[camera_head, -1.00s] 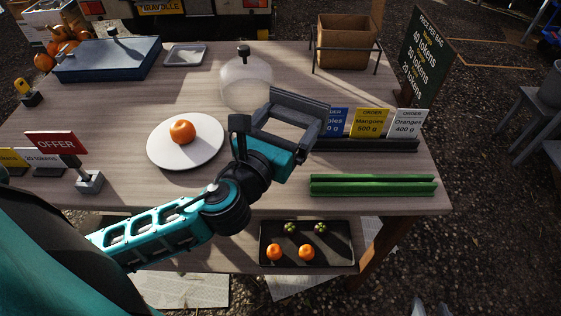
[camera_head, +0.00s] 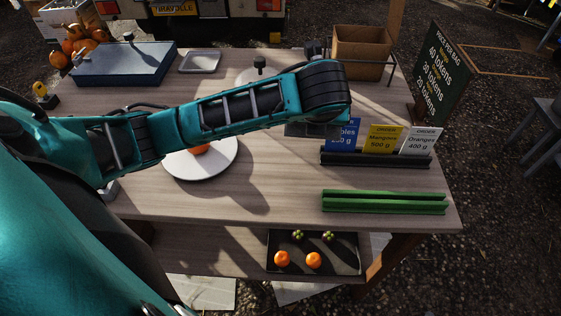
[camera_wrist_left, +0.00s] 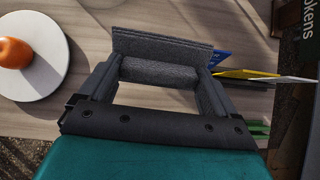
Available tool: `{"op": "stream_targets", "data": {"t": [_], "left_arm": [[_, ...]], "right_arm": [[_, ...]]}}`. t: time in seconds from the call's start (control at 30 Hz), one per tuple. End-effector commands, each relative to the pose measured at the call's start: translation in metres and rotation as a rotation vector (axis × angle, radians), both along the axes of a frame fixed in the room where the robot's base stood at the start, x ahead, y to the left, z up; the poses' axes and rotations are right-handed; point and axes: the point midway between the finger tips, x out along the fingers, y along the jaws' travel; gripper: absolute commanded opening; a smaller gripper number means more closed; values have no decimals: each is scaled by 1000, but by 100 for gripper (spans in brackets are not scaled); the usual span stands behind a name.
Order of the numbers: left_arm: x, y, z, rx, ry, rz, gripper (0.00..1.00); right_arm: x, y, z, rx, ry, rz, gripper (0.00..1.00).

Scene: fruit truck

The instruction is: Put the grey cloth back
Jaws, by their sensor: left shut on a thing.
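The grey cloth (camera_wrist_left: 163,48) is in the left wrist view, folded with a thick rolled part between the fingers and a flat panel beyond. My left gripper (camera_wrist_left: 158,72) is shut on it, one finger at each side. The cloth is in front of the order cards, above the table. In the head view my left arm reaches across the table and mostly hides the gripper. A grey piece shows under the arm's end, but I cannot tell cloth from gripper there. My right gripper is in neither view.
A white plate (camera_head: 220,169) with an orange (camera_head: 199,149) is partly behind my arm. Order cards (camera_head: 383,138) stand in a dark holder (camera_head: 375,159). Green bars (camera_head: 384,203) lie at the front right. A brown box (camera_head: 360,52) and price board (camera_head: 439,70) stand behind.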

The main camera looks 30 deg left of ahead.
Motion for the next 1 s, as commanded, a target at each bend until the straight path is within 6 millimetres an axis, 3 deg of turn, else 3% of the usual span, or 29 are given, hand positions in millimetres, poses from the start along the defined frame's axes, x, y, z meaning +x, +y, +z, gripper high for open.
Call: {"op": "stream_targets", "data": {"t": [0.17, 0.4, 0.7, 0.87, 1.0], "left_arm": [[-11, 2, 15, -96, 162, 70, 67], [-48, 9, 50, -245, 400, 107, 67], [-86, 18, 88, -322, 552, 64, 67], [-91, 18, 82, -330, 574, 53, 67], [-93, 18, 58, -332, 579, 53, 67]], "right_arm": [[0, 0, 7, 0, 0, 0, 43], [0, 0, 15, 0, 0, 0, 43], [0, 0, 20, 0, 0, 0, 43], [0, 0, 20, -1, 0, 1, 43], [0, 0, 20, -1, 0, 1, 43]]}}
